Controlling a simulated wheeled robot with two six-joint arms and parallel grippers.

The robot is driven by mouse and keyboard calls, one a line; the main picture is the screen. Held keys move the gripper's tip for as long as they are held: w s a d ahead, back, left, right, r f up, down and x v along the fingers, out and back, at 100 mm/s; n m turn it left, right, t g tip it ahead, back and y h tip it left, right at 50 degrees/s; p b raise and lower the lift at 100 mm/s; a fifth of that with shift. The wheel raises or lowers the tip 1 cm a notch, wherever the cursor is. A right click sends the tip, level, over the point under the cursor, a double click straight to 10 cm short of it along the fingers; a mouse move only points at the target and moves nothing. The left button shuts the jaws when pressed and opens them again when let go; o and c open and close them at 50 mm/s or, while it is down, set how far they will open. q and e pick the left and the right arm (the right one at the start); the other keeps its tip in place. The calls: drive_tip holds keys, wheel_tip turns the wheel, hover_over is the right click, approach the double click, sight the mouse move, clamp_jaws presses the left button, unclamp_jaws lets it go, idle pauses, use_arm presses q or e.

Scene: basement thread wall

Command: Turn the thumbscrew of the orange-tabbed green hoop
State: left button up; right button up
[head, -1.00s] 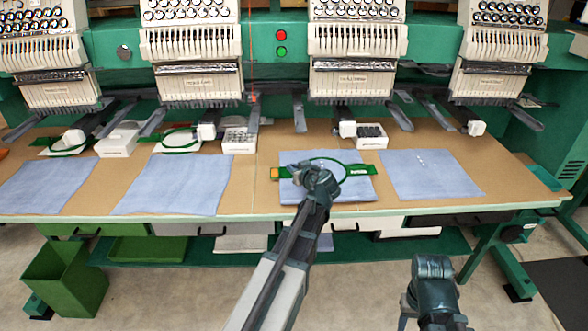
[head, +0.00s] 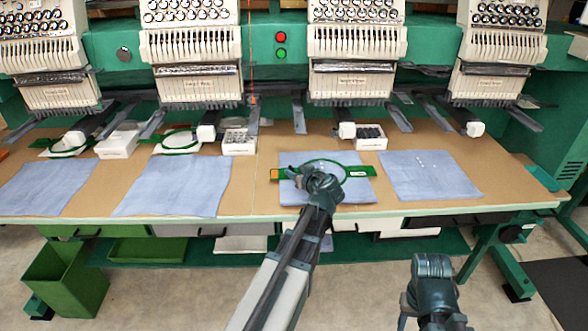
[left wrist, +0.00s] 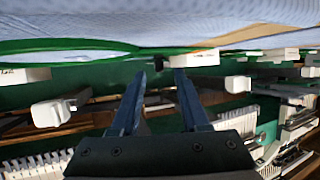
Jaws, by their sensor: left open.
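The green hoop (head: 345,166) lies on a blue cloth at the right-middle of the table. Its orange tab (head: 275,174) points left, and a green bar with a white label is on its right. My left gripper (head: 322,182) is at the hoop's near edge and covers part of it; its fingers are hidden there. In the left wrist view, my open left gripper (left wrist: 160,72) points at the green rim (left wrist: 60,45). A small dark piece, perhaps the thumbscrew (left wrist: 157,66), shows between the fingertips. I cannot tell whether they touch it. Only a link of my right arm shows.
White boxes (head: 369,145) of small parts stand behind the cloths. Other hoops (head: 180,140) lie to the left. Embroidery heads (head: 350,80) hang over the back. Another blue cloth (head: 430,180) with small white bits lies to the right. A green bin (head: 65,285) stands on the floor.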

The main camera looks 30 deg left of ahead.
use_arm(q)
drive_tip(key=p+v, duration=0.3)
drive_tip(key=v, duration=0.7)
drive_tip(key=shift+s+r, duration=0.1)
drive_tip(key=shift+s, duration=0.05)
drive_tip(key=shift+s+d+r+p, duration=0.15)
drive_tip(key=shift+s+d+p, duration=0.2)
drive_tip(key=shift+d+p, duration=0.15)
